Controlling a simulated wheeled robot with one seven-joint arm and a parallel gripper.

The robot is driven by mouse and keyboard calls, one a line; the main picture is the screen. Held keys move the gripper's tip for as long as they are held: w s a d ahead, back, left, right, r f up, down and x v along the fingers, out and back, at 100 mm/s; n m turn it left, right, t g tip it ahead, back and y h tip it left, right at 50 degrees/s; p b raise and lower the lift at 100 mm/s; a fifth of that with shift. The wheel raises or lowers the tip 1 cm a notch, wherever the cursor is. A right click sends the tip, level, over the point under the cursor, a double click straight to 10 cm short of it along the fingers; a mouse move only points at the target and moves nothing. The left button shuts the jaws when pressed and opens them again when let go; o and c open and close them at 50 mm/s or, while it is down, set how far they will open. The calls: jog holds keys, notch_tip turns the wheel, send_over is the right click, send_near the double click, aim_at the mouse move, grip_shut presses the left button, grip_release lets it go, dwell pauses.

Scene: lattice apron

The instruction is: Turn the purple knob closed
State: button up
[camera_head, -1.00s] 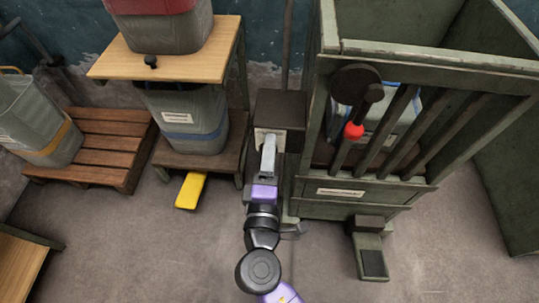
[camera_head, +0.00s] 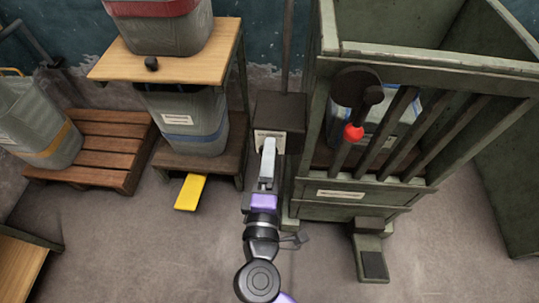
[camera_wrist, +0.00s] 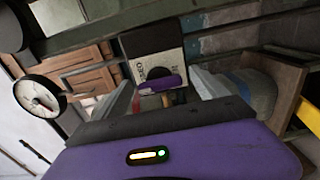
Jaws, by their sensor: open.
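The purple knob (camera_wrist: 160,85) shows in the wrist view on a pale labelled plate (camera_wrist: 155,65) on a dark box. Its bar lies nearly level in the picture, tilted slightly. My gripper (camera_wrist: 163,88) is open, with one grey finger to the left of the knob and one to the right. I see a gap on each side and no contact. In the head view my gripper (camera_head: 268,147) reaches up to the plate on the dark box (camera_head: 280,112) and hides the knob.
A slatted green frame with a red-knobbed lever (camera_head: 353,132) stands close on the right. A yellow pedal (camera_head: 190,192) juts out below the shelf on the left. A round dial (camera_wrist: 40,95) is at left in the wrist view. Floor is open in front.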

jog(key=s, duration=0.6)
jog(key=shift+s+a, duration=0.15)
jog(key=shift+s, duration=0.05)
jog(key=a+g+y, duration=0.1)
jog(key=a+y, duration=0.3)
jog(key=s+d+f+m+g+y, duration=0.25)
jog(key=s+d+m, duration=0.2)
jog(key=s, duration=0.35)
jog(key=s+d+r+m+h, duration=0.3)
jog(key=s+d+m, duration=0.4)
jog(key=d, duration=0.4)
jog(key=s+d+r+m+h, duration=0.3)
jog(key=s+d+m, duration=0.3)
jog(key=s+d, duration=0.4)
notch_tip(320, 180, up, 22)
jog(key=d+p, duration=0.1)
jog(key=p, duration=2.1)
jog(key=shift+w+f+p, duration=0.15)
jog(key=shift+f+p, duration=0.05)
jog(key=shift+p, duration=0.15)
